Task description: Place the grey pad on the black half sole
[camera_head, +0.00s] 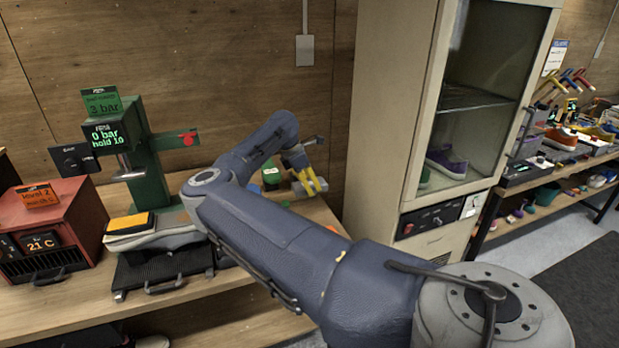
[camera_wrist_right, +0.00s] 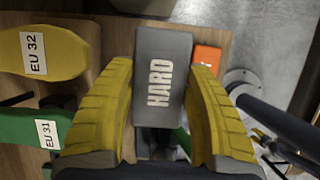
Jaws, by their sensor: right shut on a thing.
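The grey pad (camera_wrist_right: 161,72), a block marked "HARD", sits between the yellow fingers of my right gripper (camera_wrist_right: 165,110) in the wrist view. The fingers are shut on its sides. In the head view my right gripper (camera_head: 304,172) is at the back right of the bench, partly behind my own arm. I cannot make out the black half sole for certain. Under the green press (camera_head: 155,155) lies a flat orange-yellow piece (camera_head: 131,222) with a dark edge, on a grey shape above a black tray (camera_head: 135,276). My left gripper is not in view.
A red heater box (camera_head: 45,232) reading 21 C stands left of the press. A tall cream cabinet (camera_head: 385,120) rises right of the bench. In the wrist view, a yellow form marked EU 32 (camera_wrist_right: 45,52) and a green one marked EU 31 (camera_wrist_right: 30,128) lie left of my gripper.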

